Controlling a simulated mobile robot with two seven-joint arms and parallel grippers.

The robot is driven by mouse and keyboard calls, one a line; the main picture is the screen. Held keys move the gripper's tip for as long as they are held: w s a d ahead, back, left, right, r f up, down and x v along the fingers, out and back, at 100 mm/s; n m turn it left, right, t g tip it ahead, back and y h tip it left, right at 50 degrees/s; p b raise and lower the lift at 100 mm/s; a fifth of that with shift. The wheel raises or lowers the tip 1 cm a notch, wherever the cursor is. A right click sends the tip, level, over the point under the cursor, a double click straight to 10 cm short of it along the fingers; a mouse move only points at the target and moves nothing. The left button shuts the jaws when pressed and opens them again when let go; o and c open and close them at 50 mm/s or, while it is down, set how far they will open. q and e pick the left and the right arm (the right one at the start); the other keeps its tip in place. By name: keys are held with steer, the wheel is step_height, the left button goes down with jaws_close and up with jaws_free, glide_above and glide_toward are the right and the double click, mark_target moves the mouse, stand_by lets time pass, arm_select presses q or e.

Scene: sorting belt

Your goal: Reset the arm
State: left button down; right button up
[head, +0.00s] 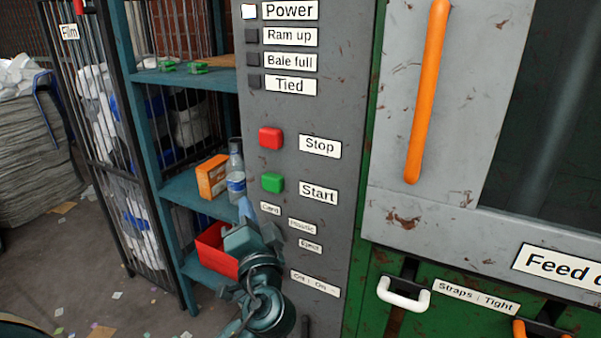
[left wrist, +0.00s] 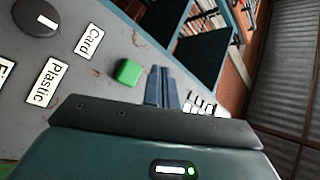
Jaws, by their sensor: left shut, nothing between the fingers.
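My left gripper (head: 245,207) is in front of the lower left edge of the grey control panel (head: 340,150), below and left of the green Start button (head: 272,182). In the left wrist view its two blue-grey fingers (left wrist: 161,86) are together with nothing between them. There the green button (left wrist: 128,72) shows just left of the fingers, and the fingers look apart from it, though the gap is hard to judge. The red Stop button (head: 271,138) is above. My right gripper is not in view.
A teal shelf (head: 180,77) left of the panel holds an orange box (head: 212,177), a bottle (head: 236,175) and a red bin (head: 213,250). A selector knob (left wrist: 36,17) is on the panel. An orange handle (head: 427,90) is on the door at right.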

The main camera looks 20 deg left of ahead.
arm_select(q)
steer(key=s+d+f+m+g+h+p, duration=0.1)
steer(key=s+d+f+m+h, duration=0.15)
steer(key=f+h, duration=0.45)
steer(key=s+d+f+m+g+h+p, duration=0.1)
steer(key=d+f+h, duration=0.25)
steer(key=f, duration=0.65)
steer(key=s+d+f+n+g+h+p, duration=0.1)
steer(key=s+d+f+n+h, duration=0.1)
steer(key=s, duration=0.5)
steer(key=s+d+f+n+g+h+p, duration=0.1)
steer(key=s+d+f+n+g+h, duration=0.1)
steer(key=s+d+f+h, duration=0.2)
steer(key=s+d+f, duration=0.2)
steer(key=d+f, duration=0.1)
steer(key=shift+s+f, duration=0.25)
steer(key=shift+s, duration=0.1)
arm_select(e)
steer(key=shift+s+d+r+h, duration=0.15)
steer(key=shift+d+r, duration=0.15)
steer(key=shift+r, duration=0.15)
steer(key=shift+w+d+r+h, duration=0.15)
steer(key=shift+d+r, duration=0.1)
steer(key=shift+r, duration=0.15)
